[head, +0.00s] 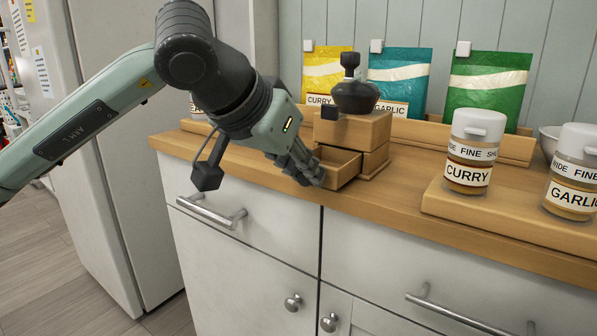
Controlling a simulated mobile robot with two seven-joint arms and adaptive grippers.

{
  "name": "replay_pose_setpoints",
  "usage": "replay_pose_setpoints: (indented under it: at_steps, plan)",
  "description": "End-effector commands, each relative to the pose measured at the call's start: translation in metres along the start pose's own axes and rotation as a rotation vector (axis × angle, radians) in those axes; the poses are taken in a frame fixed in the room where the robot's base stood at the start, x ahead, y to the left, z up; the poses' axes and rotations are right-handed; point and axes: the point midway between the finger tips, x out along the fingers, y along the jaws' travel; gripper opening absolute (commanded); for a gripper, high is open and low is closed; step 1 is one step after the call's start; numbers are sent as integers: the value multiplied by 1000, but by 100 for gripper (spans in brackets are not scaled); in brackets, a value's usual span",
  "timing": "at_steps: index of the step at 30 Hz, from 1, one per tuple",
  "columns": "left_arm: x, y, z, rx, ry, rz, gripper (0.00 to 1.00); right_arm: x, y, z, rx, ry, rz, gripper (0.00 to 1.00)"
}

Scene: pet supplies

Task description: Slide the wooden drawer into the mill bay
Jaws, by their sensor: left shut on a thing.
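The mill (353,128) is a small wooden box with a dark top, standing on the wooden counter. Its wooden drawer (340,167) sticks out of the bay at the lower front, toward the left front, and its hollow inside shows. My left gripper (312,175) is at the drawer's front end, shut on it. The fingers hide the drawer's front face. The back of the drawer is inside or against the mill body. My right gripper is not in view.
Jars marked curry (470,150) and garlic (574,180) stand on a raised wooden board (500,213) at the right. Yellow, teal and green packets (488,90) stand behind the mill. The counter (385,195) between mill and board is clear.

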Motion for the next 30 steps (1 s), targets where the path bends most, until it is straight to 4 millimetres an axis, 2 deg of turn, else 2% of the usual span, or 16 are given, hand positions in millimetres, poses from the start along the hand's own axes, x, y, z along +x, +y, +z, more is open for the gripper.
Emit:
replay_pose_setpoints:
  at_steps: [30]
  plan:
    - [25, 0, -26, 1, 1, 0, 0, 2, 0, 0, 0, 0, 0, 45]
